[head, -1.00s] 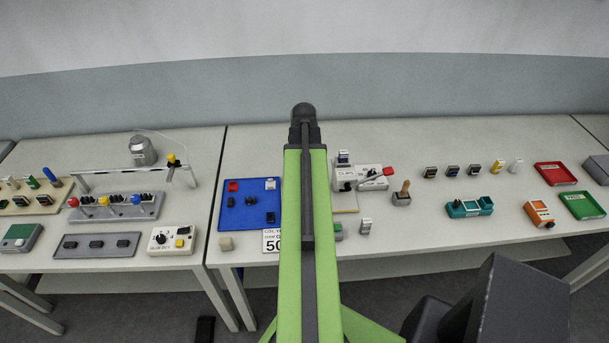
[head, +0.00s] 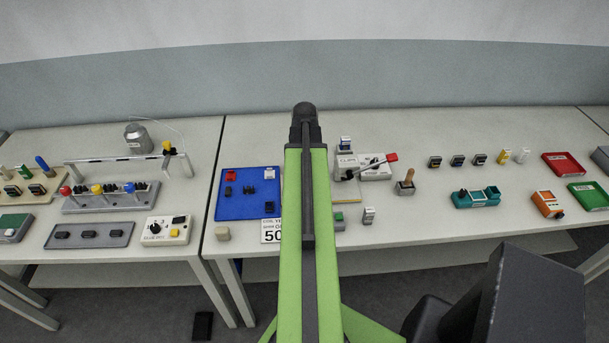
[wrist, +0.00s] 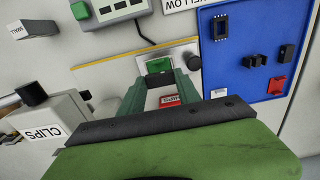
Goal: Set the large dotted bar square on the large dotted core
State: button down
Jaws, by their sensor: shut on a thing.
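Just beyond the fingertips a green block (wrist: 158,65) sits in a silvery fixture (wrist: 180,48). On the blue tray (wrist: 237,76) lie a dark hollow-looking piece (wrist: 220,25), a dark pronged piece (wrist: 254,60) and a dark block (wrist: 286,54). I cannot tell which is the large dotted core. In the head view my arm hides the gripper.
The blue tray (head: 236,210) also holds a red block (head: 231,175) and a white block (head: 270,172). The CLIPS machine (head: 374,168) stands right of my arm, with a wooden-handled tool (head: 405,186) beside it. A grey box with a green button (wrist: 80,10) is near the fixture.

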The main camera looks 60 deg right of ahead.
jog(key=shift+f+b, duration=1.1)
jog(key=shift+f, duration=0.2)
jog(key=c, duration=0.8)
grip_release()
jog(key=shift+o, duration=0.2)
notch_tip(320, 180, up, 18)
jog(key=p, duration=1.7)
jog(key=shift+f+p, duration=0.2)
jog(key=shift+p, duration=0.1)
jog(key=shift+f, duration=0.1)
